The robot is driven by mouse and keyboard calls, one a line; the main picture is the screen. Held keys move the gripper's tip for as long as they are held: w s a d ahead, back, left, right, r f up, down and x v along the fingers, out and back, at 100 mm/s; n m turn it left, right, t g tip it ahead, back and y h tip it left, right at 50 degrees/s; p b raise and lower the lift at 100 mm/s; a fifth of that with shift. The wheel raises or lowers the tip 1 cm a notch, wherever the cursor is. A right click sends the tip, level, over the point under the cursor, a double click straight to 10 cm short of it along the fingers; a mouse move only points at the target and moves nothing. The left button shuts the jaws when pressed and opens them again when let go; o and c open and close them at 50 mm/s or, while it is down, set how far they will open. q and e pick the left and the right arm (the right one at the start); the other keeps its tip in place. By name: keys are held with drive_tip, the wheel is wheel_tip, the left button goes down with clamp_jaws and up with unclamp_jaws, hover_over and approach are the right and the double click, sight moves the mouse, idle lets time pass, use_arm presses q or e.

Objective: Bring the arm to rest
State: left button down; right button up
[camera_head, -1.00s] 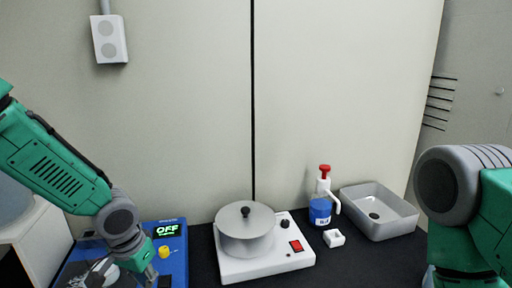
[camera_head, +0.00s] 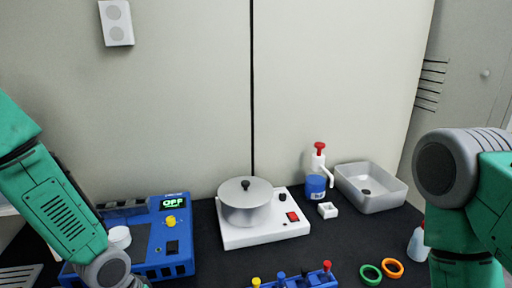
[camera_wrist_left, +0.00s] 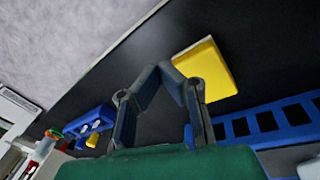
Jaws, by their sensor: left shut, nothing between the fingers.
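My left arm (camera_head: 62,215) comes in from the left in the head view and runs down out of the bottom edge, so its gripper is hidden there. In the left wrist view my left gripper (camera_wrist_left: 166,70) shows with its fingertips together and nothing between them, over the dark table (camera_wrist_left: 150,55). A yellow block (camera_wrist_left: 207,70) lies just beyond the fingertips, apart from them as far as I can tell. My right arm (camera_head: 465,200) is at the right edge of the head view. Its gripper is out of frame.
A blue device (camera_head: 175,245) with an OFF display stands at the left, close to my left arm. A white hotplate (camera_head: 265,234) carries a lidded pot (camera_head: 245,207). A pump bottle (camera_head: 316,185) and grey basin (camera_head: 370,190) stand behind. A blue rack (camera_head: 318,280) and coloured rings (camera_head: 371,274) lie in front.

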use_arm(q)
drive_tip(key=s+a+f+n+y, duration=0.1)
drive_tip(key=s+a+f, duration=0.25)
drive_tip(key=s, duration=0.35)
drive_tip(key=s+a+f+n, duration=0.15)
drive_tip(key=s+f, duration=0.25)
drive_tip(key=s, duration=0.4)
drive_tip(key=s+a+f+y, duration=0.1)
drive_tip(key=s+a+f, duration=0.2)
drive_tip(key=s, duration=0.4)
wheel_tip(320, 180, down, 7)
drive_tip(key=w+d+b, duration=0.1)
drive_tip(key=w+b, duration=0.1)
drive_tip(key=b, duration=0.6)
drive_tip(key=shift+w+d+m, duration=0.2)
drive_tip(key=shift+d+m, duration=0.15)
drive_tip(key=shift+m, duration=0.1)
